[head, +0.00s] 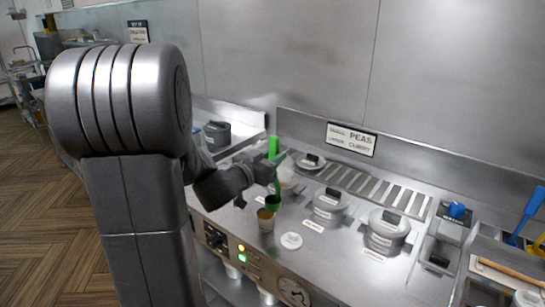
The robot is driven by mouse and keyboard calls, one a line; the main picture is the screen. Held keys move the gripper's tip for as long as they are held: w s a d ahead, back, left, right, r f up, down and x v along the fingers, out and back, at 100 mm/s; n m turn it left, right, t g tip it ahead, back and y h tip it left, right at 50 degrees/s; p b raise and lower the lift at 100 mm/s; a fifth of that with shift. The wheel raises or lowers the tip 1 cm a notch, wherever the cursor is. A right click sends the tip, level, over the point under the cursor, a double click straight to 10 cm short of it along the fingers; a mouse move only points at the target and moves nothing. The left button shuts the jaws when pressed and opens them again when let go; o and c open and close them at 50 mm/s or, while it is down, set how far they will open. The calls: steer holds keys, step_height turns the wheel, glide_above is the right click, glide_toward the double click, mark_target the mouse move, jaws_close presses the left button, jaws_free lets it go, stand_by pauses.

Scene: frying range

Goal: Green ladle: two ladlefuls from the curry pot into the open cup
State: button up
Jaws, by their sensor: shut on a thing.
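My gripper (272,170) is shut on the green ladle (272,147), whose handle stands upright through the jaws. The ladle's bowl hangs below, just above or at the rim of the open cup (265,223). From here I cannot tell whether the bowl touches the cup. What the ladle bowl holds is not visible.
A white lid (291,240) lies right of the cup. Two lidded grey pots (331,203) and (388,230) sit further right. A grey lid (311,162) rests near the slotted rack (365,185). A PEAS sign (351,139) is behind.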

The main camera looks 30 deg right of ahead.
mark_target(272, 136)
step_height(272, 136, up, 9)
steer(key=p, duration=0.8)
steer(key=shift+f, duration=0.1)
